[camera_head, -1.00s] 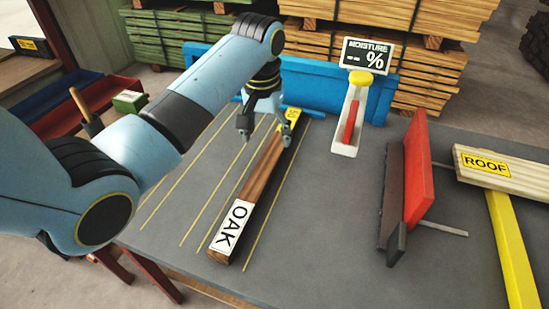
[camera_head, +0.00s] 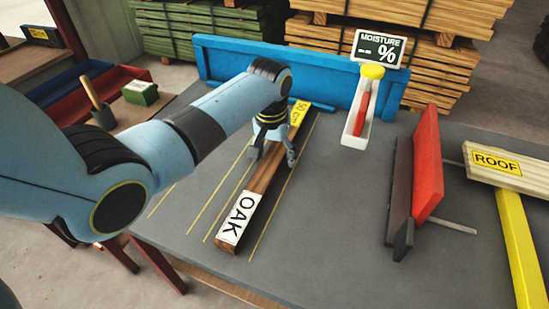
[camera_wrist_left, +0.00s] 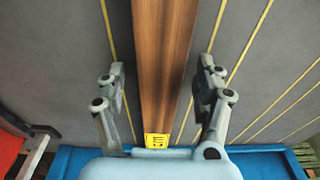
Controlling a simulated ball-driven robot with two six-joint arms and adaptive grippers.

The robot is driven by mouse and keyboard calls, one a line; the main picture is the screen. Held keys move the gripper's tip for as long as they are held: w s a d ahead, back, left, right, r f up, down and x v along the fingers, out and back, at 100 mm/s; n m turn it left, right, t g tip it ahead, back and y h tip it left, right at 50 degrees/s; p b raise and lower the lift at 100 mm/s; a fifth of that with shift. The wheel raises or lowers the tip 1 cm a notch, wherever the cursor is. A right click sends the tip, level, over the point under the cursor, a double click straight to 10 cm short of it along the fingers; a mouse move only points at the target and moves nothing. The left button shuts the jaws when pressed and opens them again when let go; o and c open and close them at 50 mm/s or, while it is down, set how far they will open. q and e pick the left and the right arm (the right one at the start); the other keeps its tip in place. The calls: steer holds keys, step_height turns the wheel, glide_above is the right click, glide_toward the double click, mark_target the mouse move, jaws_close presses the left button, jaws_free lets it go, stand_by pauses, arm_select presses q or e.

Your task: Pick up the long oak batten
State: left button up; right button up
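The long oak batten (camera_head: 262,187) is dark brown wood lying on the grey table, with a white OAK label at its near end and a yellow "50 cm" label at its far end. My left gripper (camera_head: 272,155) is over the far half of the batten. In the left wrist view the batten (camera_wrist_left: 163,60) runs between the two spread fingers of the left gripper (camera_wrist_left: 160,85), with a gap on each side. The fingers are open. Their exact height over the table is hard to tell. My right gripper is in neither view.
A blue rail (camera_head: 222,62) bounds the table's back. A white moisture gauge holder (camera_head: 352,132) stands behind right. Yellow lines mark the table beside the batten.

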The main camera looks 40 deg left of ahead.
arm_select(q)
jaws_close()
steer(key=shift+r, duration=0.15)
